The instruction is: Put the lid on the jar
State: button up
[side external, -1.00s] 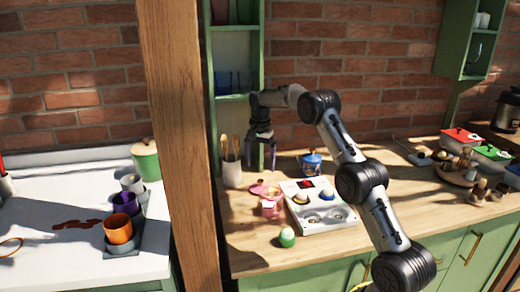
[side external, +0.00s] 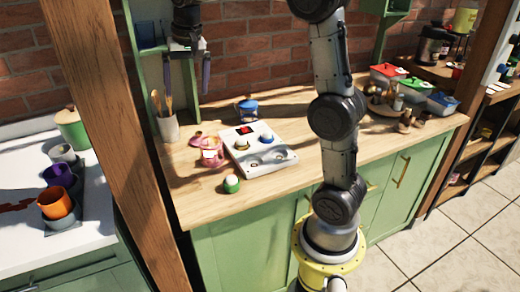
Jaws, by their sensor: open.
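A pink jar (side external: 212,157) stands on the wooden counter, left of a white panel. A small pink piece that looks like its lid (side external: 196,139) lies just behind it on the left; whether they touch is unclear. A blue jar (side external: 247,109) with its top covered stands further back. My gripper (side external: 187,88) is open and empty, pointing down above the back left of the counter, near the green shelf. It is well above and behind the pink jar.
A utensil cup (side external: 168,128) stands below my gripper. The white panel (side external: 260,152) carries round pieces, and a green-and-white round item (side external: 231,183) is in front. Colored boxes (side external: 415,88) stand at the right. A wooden post (side external: 110,130) is at the left.

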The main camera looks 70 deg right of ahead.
jog(key=s+a+n+t, duration=0.2)
jog(key=s+a+n, duration=0.3)
jog(key=s+a, duration=0.6)
jog(key=s+a+f+n+t, duration=0.1)
jog(key=s+f+n, duration=0.3)
jog(key=s, duration=0.9)
jog(key=shift+a+f+n+y, duration=0.35)
jog(key=shift+a+f, duration=0.25)
jog(key=shift+f, duration=0.3)
jog(key=shift+s, duration=0.1)
